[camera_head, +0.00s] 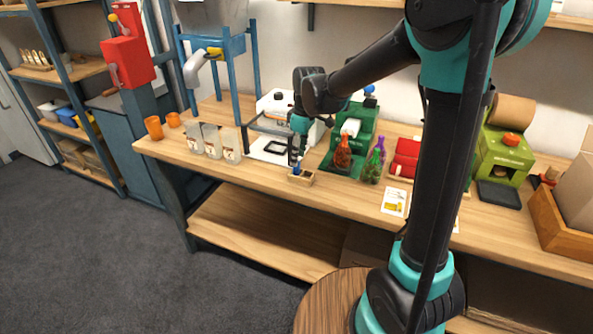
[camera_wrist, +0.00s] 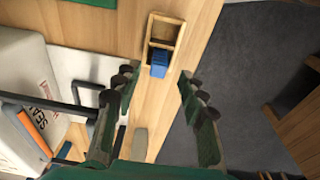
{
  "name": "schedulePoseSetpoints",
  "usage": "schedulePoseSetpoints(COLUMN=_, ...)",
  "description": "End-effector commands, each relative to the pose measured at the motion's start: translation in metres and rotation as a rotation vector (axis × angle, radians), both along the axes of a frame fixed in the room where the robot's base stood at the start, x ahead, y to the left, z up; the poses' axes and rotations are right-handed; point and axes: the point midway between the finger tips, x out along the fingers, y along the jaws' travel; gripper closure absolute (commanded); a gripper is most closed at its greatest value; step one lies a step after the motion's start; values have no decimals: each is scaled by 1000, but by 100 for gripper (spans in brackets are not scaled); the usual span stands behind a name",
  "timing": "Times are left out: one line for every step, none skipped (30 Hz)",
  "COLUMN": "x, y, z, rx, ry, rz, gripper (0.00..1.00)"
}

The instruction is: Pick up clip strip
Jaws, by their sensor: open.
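A small blue piece (camera_wrist: 159,64), perhaps the clip strip, sits in one end of a small wooden tray (camera_wrist: 179,44) in the wrist view. The tray (camera_head: 307,181) stands near the front edge of the bench in the head view, with the blue piece (camera_head: 296,169) at its left. My gripper (camera_wrist: 159,82) is open and empty. Its fingers lie on either side of the blue piece in the wrist view, apart from it. In the head view my gripper (camera_head: 297,155) points down just above the tray and partly hides it.
A white machine with a black frame (camera_head: 273,147) stands behind and left of the tray. Clear bags (camera_head: 212,142) stand farther left. A green machine (camera_head: 357,129) and colored bottles (camera_head: 343,152) stand right. The front edge of the wooden bench (camera_head: 262,177) is close.

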Motion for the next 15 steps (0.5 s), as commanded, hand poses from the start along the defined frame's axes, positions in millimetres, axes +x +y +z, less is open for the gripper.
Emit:
schedulePoseSetpoints(x=2, y=2, z=-8, rx=0, ry=0, rz=1, gripper=59)
schedulePoseSetpoints(x=3, y=3, z=-12, rx=0, ry=0, rz=1, gripper=59)
schedulePoseSetpoints(x=3, y=4, z=-18, rx=0, ry=0, rz=1, gripper=59)
schedulePoseSetpoints(x=4, y=5, z=-22, rx=0, ry=0, rz=1, gripper=59)
schedulePoseSetpoints(x=4, y=5, z=-26, rx=0, ry=0, rz=1, gripper=59)
schedulePoseSetpoints(x=4, y=5, z=-31, rx=0, ry=0, rz=1, gripper=59)
schedulePoseSetpoints(x=4, y=6, z=-33, rx=0, ry=0, rz=0, gripper=59)
schedulePoseSetpoints(x=4, y=6, z=-35, rx=0, ry=0, rz=0, gripper=59)
schedulePoseSetpoints(x=4, y=6, z=-38, rx=0, ry=0, rz=0, gripper=59)
schedulePoseSetpoints(x=4, y=6, z=-39, rx=0, ry=0, rz=0, gripper=59)
schedulePoseSetpoints(x=4, y=6, z=-39, rx=0, ry=0, rz=0, gripper=59)
schedulePoseSetpoints(x=4, y=6, z=-39, rx=0, ry=0, rz=0, gripper=59)
schedulePoseSetpoints(x=4, y=6, z=-39, rx=0, ry=0, rz=0, gripper=59)
schedulePoseSetpoints(x=4, y=6, z=-39, rx=0, ry=0, rz=0, gripper=59)
schedulePoseSetpoints(x=4, y=6, z=-39, rx=0, ry=0, rz=0, gripper=59)
